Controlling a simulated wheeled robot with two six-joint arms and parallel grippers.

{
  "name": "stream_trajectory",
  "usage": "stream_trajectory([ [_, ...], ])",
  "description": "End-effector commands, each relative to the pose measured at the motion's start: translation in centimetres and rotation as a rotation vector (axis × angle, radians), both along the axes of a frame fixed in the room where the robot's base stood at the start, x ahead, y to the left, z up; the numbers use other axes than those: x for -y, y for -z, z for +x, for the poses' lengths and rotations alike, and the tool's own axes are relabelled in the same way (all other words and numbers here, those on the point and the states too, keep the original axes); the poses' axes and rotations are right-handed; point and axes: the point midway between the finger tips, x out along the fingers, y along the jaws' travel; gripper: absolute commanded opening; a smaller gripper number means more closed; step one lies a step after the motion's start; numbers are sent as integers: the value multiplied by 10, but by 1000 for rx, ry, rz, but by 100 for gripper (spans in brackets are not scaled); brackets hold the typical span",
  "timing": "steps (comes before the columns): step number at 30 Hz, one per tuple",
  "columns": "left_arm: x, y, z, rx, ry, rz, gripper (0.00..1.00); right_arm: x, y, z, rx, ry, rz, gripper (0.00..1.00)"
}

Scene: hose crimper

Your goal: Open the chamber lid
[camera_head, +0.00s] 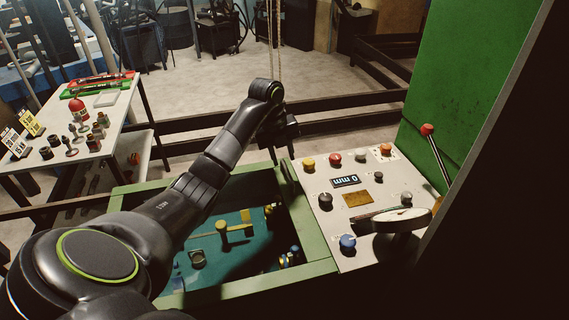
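The chamber is a green-framed box (318,268) at the lower middle, in front of me. Inside its frame I see a teal surface with yellow and blue fittings (236,229). I cannot make out a separate lid, and my arm hides part of the frame and the interior. My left arm reaches from the lower left across the chamber. My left gripper (283,144) is dark and points down near the far right corner of the frame. Its fingers are too dark to tell whether they are open or touch anything. My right gripper is not in view.
A red-knobbed lever (434,150) rises beside the green wall (468,75). A white table (107,121) with small parts stands at left. Dark rails run behind.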

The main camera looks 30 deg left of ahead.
Motion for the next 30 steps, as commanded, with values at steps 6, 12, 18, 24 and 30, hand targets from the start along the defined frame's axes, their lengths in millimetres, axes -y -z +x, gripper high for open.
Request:
stream_trajectory([
  [6,4,26,4,-2,0,-1,33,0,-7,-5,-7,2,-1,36],
  [12,4,33,5,0,1,2,33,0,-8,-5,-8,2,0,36],
  [18,4,33,5,1,1,1,32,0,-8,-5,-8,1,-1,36],
  [24,4,32,5,1,1,1,6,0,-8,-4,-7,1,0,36],
  [30,4,32,5,1,1,1,0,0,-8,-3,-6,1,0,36],
])
